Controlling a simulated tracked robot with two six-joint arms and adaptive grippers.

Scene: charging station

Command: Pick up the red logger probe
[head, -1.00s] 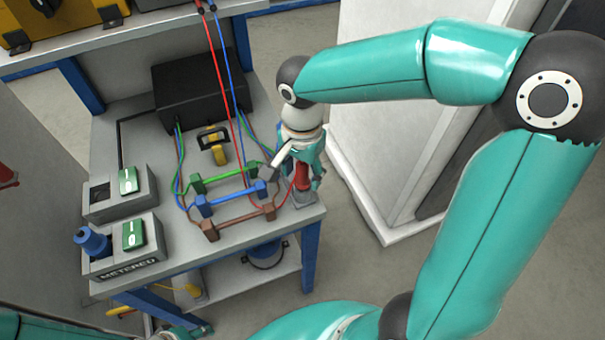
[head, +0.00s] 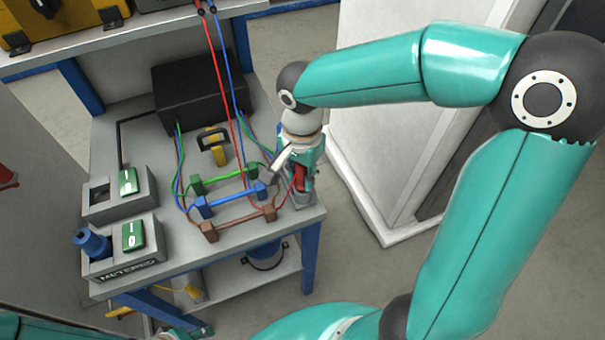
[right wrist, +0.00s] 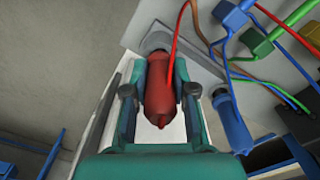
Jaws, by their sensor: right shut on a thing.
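In the head view, the red probe (head: 301,179) shows partly behind my right gripper (head: 304,170), above a small grey block (head: 303,199) at the bench's right front corner. The gripper is shut on the probe. I cannot tell whether the probe touches the block. My left gripper (head: 192,333) is at the bottom edge of the head view, cut off, its jaws unclear.
A blue probe (right wrist: 232,122) is close beside my right gripper. Green, blue and brown bars (head: 240,217) with leads lie just left of it. Red and blue cables hang over the bench (head: 180,249). A white cabinet (head: 375,150) stands to the right.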

